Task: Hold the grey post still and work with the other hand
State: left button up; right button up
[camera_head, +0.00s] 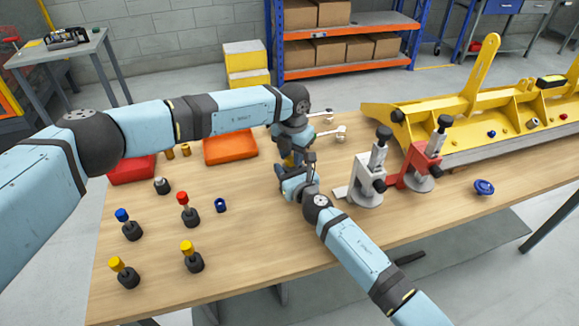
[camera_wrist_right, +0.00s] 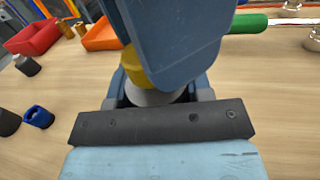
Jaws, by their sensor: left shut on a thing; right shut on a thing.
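My left gripper (camera_head: 290,152) and right gripper (camera_head: 291,174) meet closely over the middle of the table, the left one reaching down from above. In the right wrist view, a light grey post (camera_wrist_right: 152,98) sits between the fingers of my right gripper (camera_wrist_right: 158,92), which is shut on it. A yellow piece (camera_wrist_right: 131,66) stands on top of the grey post. My left gripper's blue body covers much of the yellow piece, and the left jaws seem shut on it. The exact contact and the post's lower end are hidden.
On the wooden table (camera_head: 260,245), several colour-capped black knobs (camera_head: 187,247) and a blue ring (camera_head: 220,205) stand left. Red (camera_head: 132,170) and orange (camera_head: 230,150) bins lie behind. Grey (camera_head: 367,185) and red (camera_head: 420,165) clamps and a yellow carrier (camera_head: 450,115) stand right.

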pick_arm(q)
jog(key=o, duration=0.9)
jog(key=shift+s+d+f+m, duration=0.1)
jog(key=shift+s+d+m, duration=0.1)
jog(key=shift+s+m, duration=0.3)
pick_arm(e)
jog(key=shift+w+d+h, duration=0.3)
jog(key=shift+w+d, duration=0.1)
jog(key=shift+d, duration=0.25)
pick_arm(q)
jog(key=shift+w+d, duration=0.1)
pick_arm(e)
jog(key=shift+s+a, duration=0.1)
pick_arm(q)
jog(key=shift+r, duration=0.25)
pick_arm(e)
jog(key=shift+a, duration=0.15)
pick_arm(q)
notch_tip(320, 180, up, 11)
jog(key=shift+w+r, duration=0.1)
jog(key=shift+r, duration=0.1)
pick_arm(e)
jog(key=o, duration=1.4)
jog(key=shift+s, duration=0.1)
